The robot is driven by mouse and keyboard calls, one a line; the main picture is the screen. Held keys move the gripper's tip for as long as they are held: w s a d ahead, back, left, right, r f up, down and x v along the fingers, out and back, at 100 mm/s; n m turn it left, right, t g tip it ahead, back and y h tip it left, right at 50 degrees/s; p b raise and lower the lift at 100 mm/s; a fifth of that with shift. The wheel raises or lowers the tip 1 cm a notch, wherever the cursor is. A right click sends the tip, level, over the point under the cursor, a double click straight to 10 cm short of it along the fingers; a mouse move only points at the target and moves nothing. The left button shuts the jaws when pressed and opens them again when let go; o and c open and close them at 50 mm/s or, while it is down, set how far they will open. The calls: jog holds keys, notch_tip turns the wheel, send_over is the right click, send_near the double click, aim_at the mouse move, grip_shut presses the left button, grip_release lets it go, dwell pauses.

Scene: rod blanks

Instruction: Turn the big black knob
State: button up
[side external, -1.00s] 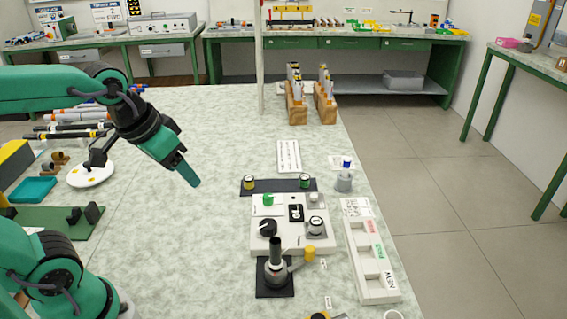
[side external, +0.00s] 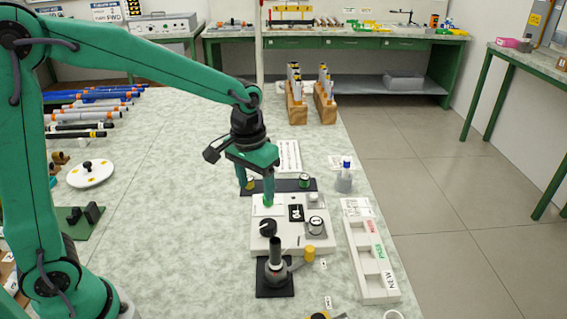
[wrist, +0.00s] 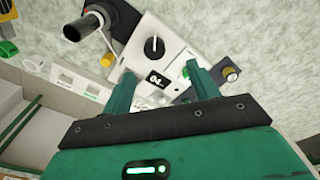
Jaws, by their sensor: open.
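The big black knob (side external: 268,227) sits at the front left of the white control box (side external: 290,246), and it has a pale pointer line. In the wrist view the knob (wrist: 154,46) lies beyond my fingertips, upright between their lines, with nothing touching it. My gripper (side external: 256,194) points down over the back left part of the box, behind the knob. Its two green fingers are spread and empty in the wrist view (wrist: 162,74). A dark display (wrist: 158,77) reading 04 shows between the fingers.
A dark upright tube on a black base (side external: 275,270) stands just in front of the box. A white labelled tray (side external: 372,262) lies to the right, and a blue-topped bottle (side external: 345,176) stands behind it.

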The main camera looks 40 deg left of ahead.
aim_at(269, 223)
jog(key=shift+g, duration=0.4)
jog(key=shift+w+d+f, duration=0.25)
jog(key=shift+w+f, duration=0.1)
jog(key=shift+f, duration=0.25)
jog(key=shift+w+d+f, duration=0.2)
jog(key=shift+w+f, duration=0.2)
jog(key=shift+f, duration=0.2)
jog(key=shift+w+d+f, duration=0.25)
jog(key=shift+w+f, duration=0.1)
jog(key=shift+f, duration=0.25)
jog(key=shift+f, duration=0.15)
jog(key=shift+f, duration=3.75)
jog(key=c, duration=1)
